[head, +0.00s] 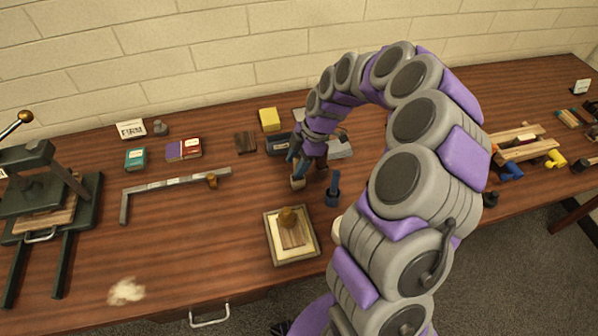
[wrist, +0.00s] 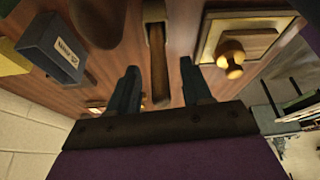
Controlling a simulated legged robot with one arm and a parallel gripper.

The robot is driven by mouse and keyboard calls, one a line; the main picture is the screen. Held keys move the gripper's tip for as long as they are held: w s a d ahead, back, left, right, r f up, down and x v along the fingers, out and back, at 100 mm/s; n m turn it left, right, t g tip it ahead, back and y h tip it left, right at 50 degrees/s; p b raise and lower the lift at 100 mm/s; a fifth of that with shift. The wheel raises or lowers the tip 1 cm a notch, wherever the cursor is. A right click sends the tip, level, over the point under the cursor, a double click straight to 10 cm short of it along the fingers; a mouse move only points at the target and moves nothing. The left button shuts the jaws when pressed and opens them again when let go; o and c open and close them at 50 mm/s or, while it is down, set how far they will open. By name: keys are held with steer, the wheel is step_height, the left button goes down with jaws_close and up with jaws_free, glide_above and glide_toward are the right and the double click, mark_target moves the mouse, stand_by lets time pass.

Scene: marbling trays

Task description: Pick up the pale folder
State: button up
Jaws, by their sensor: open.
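My gripper (head: 304,163) is low over the middle of the table, its fingers pointing down and apart. In the wrist view its two dark blue fingers (wrist: 158,72) stand on either side of a narrow brown upright strip (wrist: 157,65), with gaps on both sides. The strip seems to rise from a small wooden holder (head: 297,183) just below the fingers. I cannot tell whether this strip is the pale folder; it looks brown and shaded here. No other thing shows clearly as a pale folder. My arm hides part of the table behind the gripper.
A dark blue holder (head: 332,190) stands close to the right of the gripper. A framed tray with a knobbed block (head: 269,240) lies nearer. A dark labelled box (wrist: 50,45) is beside the gripper. A metal square (head: 150,186) and a press (head: 85,205) are at left.

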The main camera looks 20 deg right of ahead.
steer(key=shift+a, duration=0.35)
steer(key=shift+c, duration=1)
steer(key=shift+a, duration=0.1)
steer(key=c, duration=0.3)
steer(key=shift+d, duration=0.25)
jaws_close()
steer(key=shift+a, duration=0.1)
